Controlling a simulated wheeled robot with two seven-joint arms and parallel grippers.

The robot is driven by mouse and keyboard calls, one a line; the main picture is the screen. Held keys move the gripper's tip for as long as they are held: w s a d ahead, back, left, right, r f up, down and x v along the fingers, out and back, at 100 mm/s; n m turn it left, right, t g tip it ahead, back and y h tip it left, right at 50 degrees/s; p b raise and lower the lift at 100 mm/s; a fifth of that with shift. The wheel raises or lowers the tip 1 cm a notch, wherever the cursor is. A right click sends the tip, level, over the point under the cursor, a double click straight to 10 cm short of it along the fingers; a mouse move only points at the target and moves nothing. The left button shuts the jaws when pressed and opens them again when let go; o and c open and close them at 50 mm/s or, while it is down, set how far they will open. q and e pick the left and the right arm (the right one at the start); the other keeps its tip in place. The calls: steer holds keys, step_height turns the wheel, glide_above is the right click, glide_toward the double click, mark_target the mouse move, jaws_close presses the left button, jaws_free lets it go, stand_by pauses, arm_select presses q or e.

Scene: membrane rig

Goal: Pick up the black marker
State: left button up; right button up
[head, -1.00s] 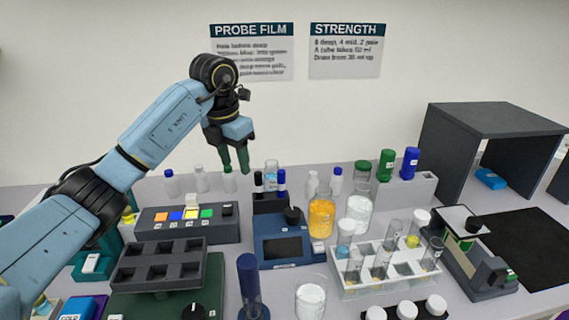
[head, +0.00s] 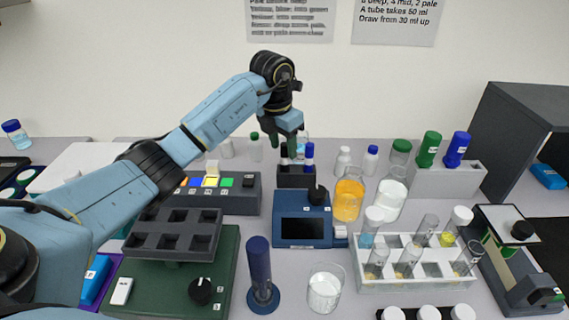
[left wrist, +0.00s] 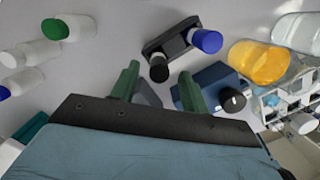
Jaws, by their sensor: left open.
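The black marker (head: 284,153) stands in a dark holder (head: 296,181) behind the blue device, partly hidden by my left gripper in the head view. A blue-capped marker (head: 309,151) stands just right of it in the same holder. My left gripper (head: 291,144) points down over the holder, its green fingers open and empty. In the left wrist view the black marker's cap (left wrist: 159,72) shows between the two fingertips (left wrist: 159,68), apart from both. The blue cap (left wrist: 207,40) lies beyond the right finger. My right gripper is out of view.
A blue device (head: 302,226) stands in front of the holder. An orange-filled bottle (head: 348,200) is to its right, and several small capped bottles stand nearby. A panel of coloured buttons (head: 212,200) is to the left. A white tube rack (head: 415,285) is at front right.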

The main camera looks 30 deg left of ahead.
mark_target(285, 154)
arm_select(q)
steer(key=f, duration=0.2)
steer(key=w+f, duration=0.1)
steer(key=f, duration=0.1)
steer(key=c, duration=1)
steer(key=shift+o, duration=0.2)
